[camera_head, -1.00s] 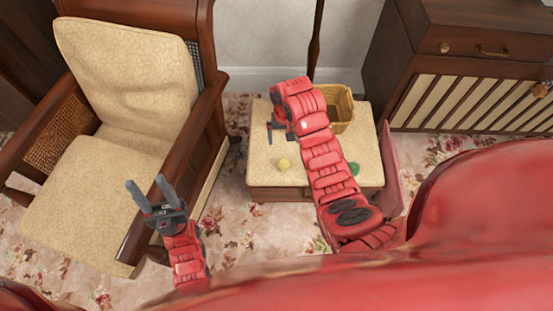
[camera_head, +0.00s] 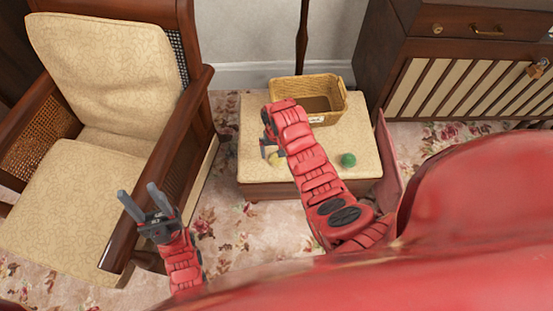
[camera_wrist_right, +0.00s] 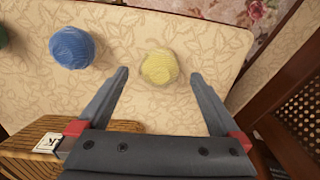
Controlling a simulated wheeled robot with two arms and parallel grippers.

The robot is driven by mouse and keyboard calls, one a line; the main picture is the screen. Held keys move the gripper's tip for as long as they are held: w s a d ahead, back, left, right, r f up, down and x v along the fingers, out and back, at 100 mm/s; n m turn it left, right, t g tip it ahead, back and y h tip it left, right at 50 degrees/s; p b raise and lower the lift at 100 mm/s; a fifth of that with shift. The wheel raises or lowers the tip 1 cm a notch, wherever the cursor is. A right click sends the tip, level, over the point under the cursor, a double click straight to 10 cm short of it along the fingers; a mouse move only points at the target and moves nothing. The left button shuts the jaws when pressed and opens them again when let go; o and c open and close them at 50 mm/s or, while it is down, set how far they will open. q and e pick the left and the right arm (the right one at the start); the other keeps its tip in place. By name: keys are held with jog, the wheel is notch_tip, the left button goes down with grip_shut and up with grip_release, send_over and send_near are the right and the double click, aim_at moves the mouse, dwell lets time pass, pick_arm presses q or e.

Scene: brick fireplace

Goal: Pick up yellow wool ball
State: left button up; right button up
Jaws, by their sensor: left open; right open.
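The yellow wool ball (camera_wrist_right: 159,66) lies on the cream patterned top of the ottoman (camera_head: 253,120). In the right wrist view it sits between the fingertips of my right gripper (camera_wrist_right: 160,76), which is open and empty with a finger on either side. I cannot tell whether the fingers touch it. In the head view the ball (camera_head: 275,159) is partly hidden by my right gripper (camera_head: 268,151). My left gripper (camera_head: 138,204) is open and empty, raised in front of the armchair.
A blue wool ball (camera_wrist_right: 71,47) lies left of the yellow one in the wrist view. A green ball (camera_head: 348,160) lies right on the ottoman. A wicker basket (camera_head: 337,110) stands at its back. An armchair (camera_head: 165,150) is left, a wooden cabinet (camera_head: 390,50) right.

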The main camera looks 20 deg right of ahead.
jog(key=shift+f, duration=1.6)
jog(key=c, duration=1.4)
